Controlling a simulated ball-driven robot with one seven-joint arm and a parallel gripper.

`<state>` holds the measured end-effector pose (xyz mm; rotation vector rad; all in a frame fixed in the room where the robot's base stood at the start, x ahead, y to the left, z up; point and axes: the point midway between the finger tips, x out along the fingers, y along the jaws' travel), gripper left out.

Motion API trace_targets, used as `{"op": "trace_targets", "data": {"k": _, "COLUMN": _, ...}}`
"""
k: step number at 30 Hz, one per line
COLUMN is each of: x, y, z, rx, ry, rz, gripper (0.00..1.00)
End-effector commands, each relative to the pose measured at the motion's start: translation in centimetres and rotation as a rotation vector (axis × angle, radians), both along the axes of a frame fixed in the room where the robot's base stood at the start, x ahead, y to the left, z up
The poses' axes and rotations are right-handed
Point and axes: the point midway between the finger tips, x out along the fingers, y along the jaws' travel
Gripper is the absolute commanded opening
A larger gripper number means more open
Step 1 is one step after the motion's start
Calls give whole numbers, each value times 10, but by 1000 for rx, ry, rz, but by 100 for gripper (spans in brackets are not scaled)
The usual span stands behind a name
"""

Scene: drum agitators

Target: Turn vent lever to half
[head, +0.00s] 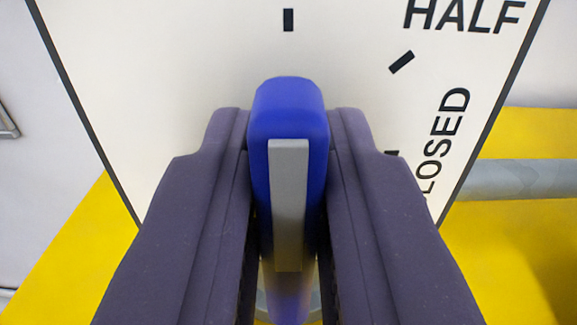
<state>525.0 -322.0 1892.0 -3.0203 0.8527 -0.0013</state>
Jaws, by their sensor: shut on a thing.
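The vent lever is a blue bar (288,98) with a grey strip along its face, in the lower middle of the head view. My gripper (288,150) is shut on it, with one dark finger pressed on each side. The lever's lower part runs down between the fingers and is partly hidden. Behind it is a white dial plate (180,70) with a dark edge. It carries black tick marks and the words HALF (464,15) and CLOSED (447,140). The lever's tip points up towards the tick (288,20) at the top middle. HALF and CLOSED lie to the right of the lever.
Yellow surfaces (60,265) show below the plate at left and right. A grey pipe (525,178) runs across at the right. A pale wall (40,110) is at the left, with a small grey metal part at its edge.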

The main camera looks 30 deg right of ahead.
Motion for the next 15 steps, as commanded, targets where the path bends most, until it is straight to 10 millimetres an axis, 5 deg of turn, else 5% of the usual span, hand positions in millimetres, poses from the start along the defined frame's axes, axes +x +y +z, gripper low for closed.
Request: {"op": "trace_targets", "data": {"k": 15, "x": -1, "y": -2, "z": -2, "rx": 224, "ry": -135, "rz": 1, "gripper": 0}}
